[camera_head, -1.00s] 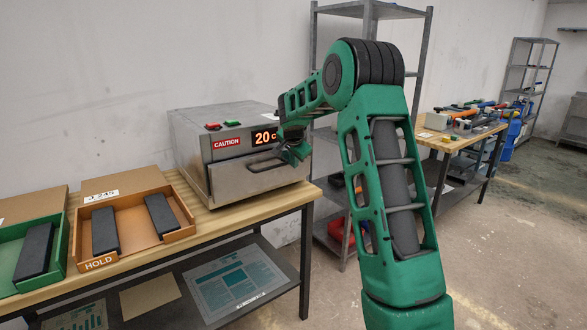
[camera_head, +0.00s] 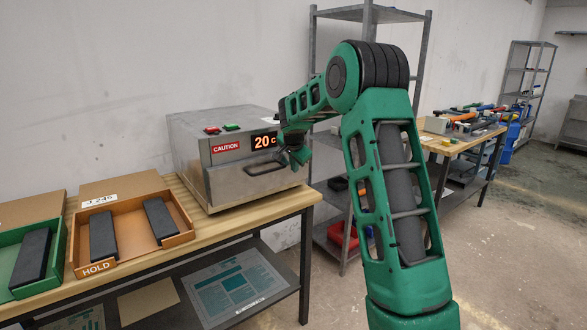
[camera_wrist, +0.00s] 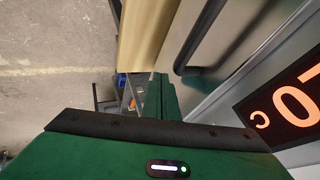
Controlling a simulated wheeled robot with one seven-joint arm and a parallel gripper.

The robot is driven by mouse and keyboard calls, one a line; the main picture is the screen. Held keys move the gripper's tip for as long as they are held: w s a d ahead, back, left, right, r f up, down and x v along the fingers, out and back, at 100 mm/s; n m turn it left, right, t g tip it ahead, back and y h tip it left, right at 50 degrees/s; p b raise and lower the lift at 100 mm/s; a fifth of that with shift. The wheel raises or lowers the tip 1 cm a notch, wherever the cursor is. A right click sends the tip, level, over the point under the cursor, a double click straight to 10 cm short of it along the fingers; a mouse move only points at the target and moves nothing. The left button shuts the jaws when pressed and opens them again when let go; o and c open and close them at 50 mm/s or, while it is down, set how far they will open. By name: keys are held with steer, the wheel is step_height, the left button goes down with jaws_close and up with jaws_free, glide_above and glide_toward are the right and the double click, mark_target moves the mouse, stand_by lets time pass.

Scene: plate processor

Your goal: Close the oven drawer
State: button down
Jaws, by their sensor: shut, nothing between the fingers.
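The metal oven (camera_head: 190,140) stands on the wooden bench, with a lit "20 c" display and a red caution label. Its drawer front (camera_head: 225,185) sits below the display and looks nearly flush with the body; I cannot tell whether a small gap is left. The dark drawer handle (camera_head: 262,171) is on this front; it also shows in the wrist view (camera_wrist: 205,35). My gripper (camera_head: 300,158) is shut and empty at the right end of the drawer front, right of the handle. In the wrist view its green fingers (camera_wrist: 163,85) are together beside the oven front; contact cannot be told.
An orange "HOLD" tray (camera_head: 95,268) and a green tray (camera_head: 58,262) with dark blocks sit left of the oven on the bench (camera_head: 235,226). A grey shelf rack (camera_head: 313,100) stands behind my arm. A second table (camera_head: 455,150) holds tools at right.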

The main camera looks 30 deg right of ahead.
steer(key=s+d+f+v, duration=0.1)
steer(key=s+v, duration=0.1)
steer(key=v, duration=0.9)
steer(key=s+a+f+n+g+y, duration=0.1)
steer(key=s+a+f+n+g, duration=0.1)
steer(key=s, duration=1.4)
steer(key=s+a+f+n+g+y, duration=0.2)
steer(key=s+a+f+n, duration=0.2)
steer(key=s, duration=1.2)
steer(key=s+a+f+n+g+y, duration=0.1)
steer(key=s+a, duration=0.4)
steer(key=s, duration=1.2)
step_height(320, 180, down, 3)
steer(key=shift+r+n+g, duration=0.1)
steer(key=shift+n+g, duration=0.6)
steer(key=shift+n, duration=0.5)
steer(key=shift+w+f, duration=0.25)
steer(key=shift+w, duration=0.4)
